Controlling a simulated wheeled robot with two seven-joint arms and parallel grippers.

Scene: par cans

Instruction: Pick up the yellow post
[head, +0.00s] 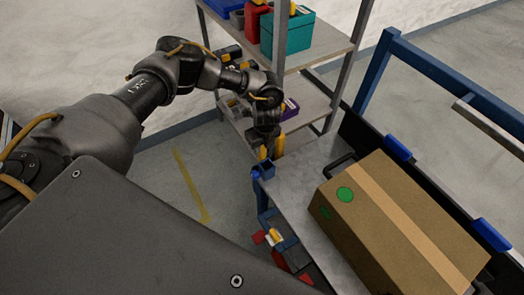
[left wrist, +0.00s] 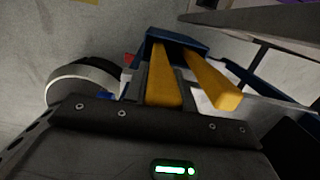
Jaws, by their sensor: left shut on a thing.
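In the head view the yellow post (head: 264,152) shows just above the blue socket (head: 262,170). I cannot tell if its lower end is inside the socket or just over it. A second yellow bar (left wrist: 214,82) shows close to its right; how the two relate is unclear. My right gripper is not in view.
A cardboard box (head: 400,225) sits on the grey cart top (head: 295,180). A shelf rack (head: 330,45) behind holds a teal box (head: 288,33) and a red container (head: 252,22). Blue cart rails (head: 450,80) rise at the right.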

